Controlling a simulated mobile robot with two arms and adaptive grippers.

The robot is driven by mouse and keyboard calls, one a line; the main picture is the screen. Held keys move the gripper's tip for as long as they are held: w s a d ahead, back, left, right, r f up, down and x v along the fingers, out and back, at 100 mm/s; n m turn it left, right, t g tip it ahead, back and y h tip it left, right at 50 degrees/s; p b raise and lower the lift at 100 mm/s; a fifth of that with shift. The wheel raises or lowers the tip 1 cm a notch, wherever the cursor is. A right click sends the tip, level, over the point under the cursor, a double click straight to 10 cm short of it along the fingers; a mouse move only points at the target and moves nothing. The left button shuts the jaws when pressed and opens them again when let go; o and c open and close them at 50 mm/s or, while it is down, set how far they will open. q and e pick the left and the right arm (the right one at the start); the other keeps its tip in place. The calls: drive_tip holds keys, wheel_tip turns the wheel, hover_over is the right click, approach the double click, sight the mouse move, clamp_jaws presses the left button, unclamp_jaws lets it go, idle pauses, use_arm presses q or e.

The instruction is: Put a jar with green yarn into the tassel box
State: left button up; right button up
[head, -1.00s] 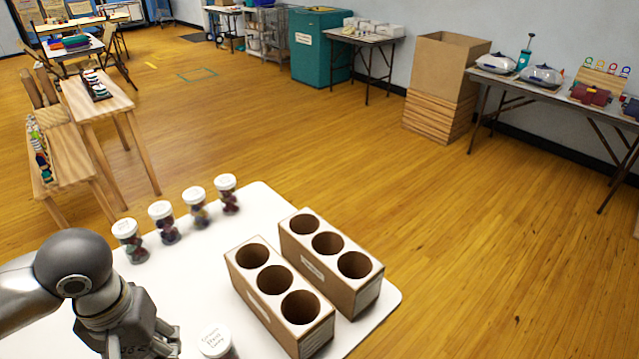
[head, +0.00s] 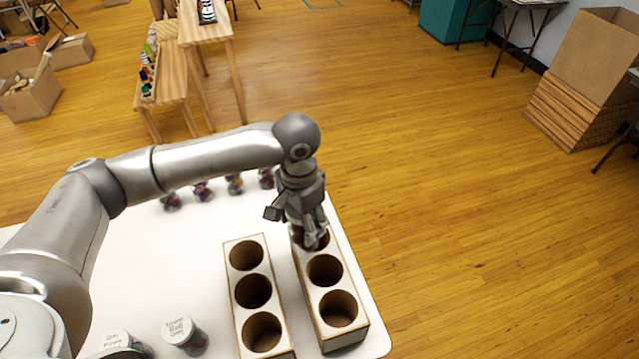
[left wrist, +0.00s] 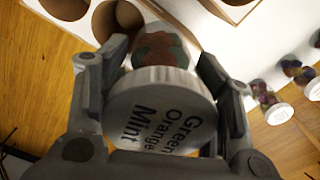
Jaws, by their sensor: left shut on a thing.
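My left gripper (head: 312,228) is shut on a jar with a white lid reading "Green Orange Mint" (left wrist: 160,112). Green and orange-brown contents show through its clear body (left wrist: 165,48) in the left wrist view. The gripper holds it at the far hole of the right-hand cardboard box (head: 345,335), which has three round holes. Whether the jar's base is inside the hole or just above it, I cannot tell. A second three-hole box (head: 240,305) stands to its left, its visible holes empty. I cannot read a tassel label on either box. My right gripper is out of view.
Several lidded jars (head: 203,190) stand along the table's far edge, partly behind my left arm. Two more jars, one at the front (head: 185,335), stand left of the boxes. The white table (head: 190,265) is clear between. Its right edge is close to the right-hand box.

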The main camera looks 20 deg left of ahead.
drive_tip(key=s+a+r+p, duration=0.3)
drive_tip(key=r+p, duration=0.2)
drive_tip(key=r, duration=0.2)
use_arm(q)
drive_tip(key=w+f+m+b, duration=0.4)
drive_tip(key=f+b, duration=0.3)
drive_tip(key=f, duration=0.4)
drive_tip(key=shift+w+d+m+b, duration=0.2)
drive_tip(key=shift+m+b, duration=0.2)
drive_tip(key=shift+m, duration=0.3)
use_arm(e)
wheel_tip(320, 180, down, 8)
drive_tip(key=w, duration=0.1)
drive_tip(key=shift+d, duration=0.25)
use_arm(q)
drive_tip(key=shift+f, duration=0.1)
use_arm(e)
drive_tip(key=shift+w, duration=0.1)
